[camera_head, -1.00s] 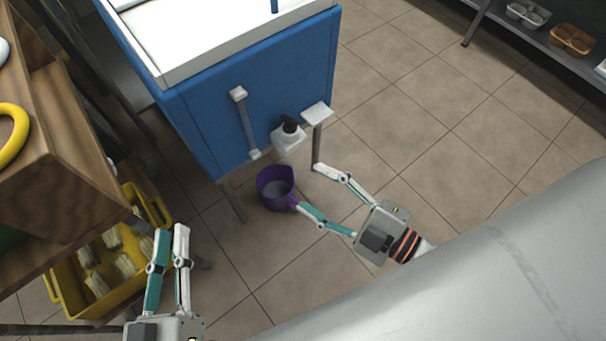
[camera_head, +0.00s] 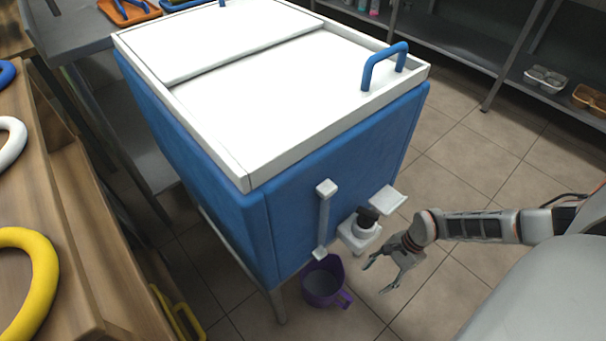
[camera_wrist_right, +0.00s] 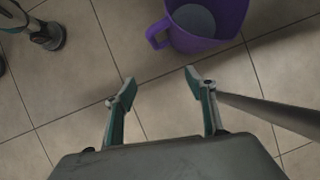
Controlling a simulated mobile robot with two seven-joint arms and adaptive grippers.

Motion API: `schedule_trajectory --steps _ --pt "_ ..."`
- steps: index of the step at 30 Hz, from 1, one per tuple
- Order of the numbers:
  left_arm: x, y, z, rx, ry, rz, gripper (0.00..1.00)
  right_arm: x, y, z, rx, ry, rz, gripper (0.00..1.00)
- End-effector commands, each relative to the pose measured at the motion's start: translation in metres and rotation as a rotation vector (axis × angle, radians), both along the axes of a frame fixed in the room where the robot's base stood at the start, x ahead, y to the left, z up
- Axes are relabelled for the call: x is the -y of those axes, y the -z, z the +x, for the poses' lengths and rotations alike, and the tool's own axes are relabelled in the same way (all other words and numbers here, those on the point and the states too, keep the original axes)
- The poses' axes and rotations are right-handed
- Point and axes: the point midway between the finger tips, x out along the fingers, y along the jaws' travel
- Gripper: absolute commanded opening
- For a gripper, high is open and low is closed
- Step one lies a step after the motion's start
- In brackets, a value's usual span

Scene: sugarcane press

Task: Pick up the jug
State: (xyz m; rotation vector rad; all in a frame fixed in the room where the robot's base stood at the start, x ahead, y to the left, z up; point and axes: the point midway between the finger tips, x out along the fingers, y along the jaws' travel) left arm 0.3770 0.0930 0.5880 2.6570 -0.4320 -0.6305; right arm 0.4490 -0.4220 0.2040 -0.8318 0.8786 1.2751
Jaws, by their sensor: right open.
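The purple jug (camera_head: 323,284) stands on the tiled floor by the front of the blue cabinet, below its spout. Its handle (camera_head: 346,299) points to the lower right. My right gripper (camera_head: 376,278) is open and empty, to the right of the jug in the head view. In the right wrist view the jug (camera_wrist_right: 208,28) is at the top, with its handle on its left side. There the open fingertips (camera_wrist_right: 160,82) are below the handle, apart from it, with only floor between them. My left gripper does not show in the head view.
The blue cabinet (camera_head: 345,160) with a white top fills the middle. Its white-and-black spout (camera_head: 362,228) and a small ledge (camera_head: 387,200) overhang near the jug. A wooden rack (camera_head: 75,240) is at left. A grey bar (camera_wrist_right: 268,112) crosses the right wrist view at right.

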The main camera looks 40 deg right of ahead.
Motion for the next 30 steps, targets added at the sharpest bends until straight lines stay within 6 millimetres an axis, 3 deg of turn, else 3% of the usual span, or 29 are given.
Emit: schedule_trajectory --steps 2,5,19,30 --pt "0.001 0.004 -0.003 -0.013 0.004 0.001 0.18 0.022 0.006 -0.001 0.001 -0.053 -0.047 0.55" --pt "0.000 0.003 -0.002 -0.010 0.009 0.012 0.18 0.023 0.006 0.001 0.006 -0.078 -0.065 0.55" --pt "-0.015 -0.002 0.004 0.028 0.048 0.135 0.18 -0.063 0.004 0.016 0.011 -0.076 -0.060 0.55" --pt "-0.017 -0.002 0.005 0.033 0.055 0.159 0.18 -0.092 0.004 0.019 0.009 -0.075 -0.060 0.55"
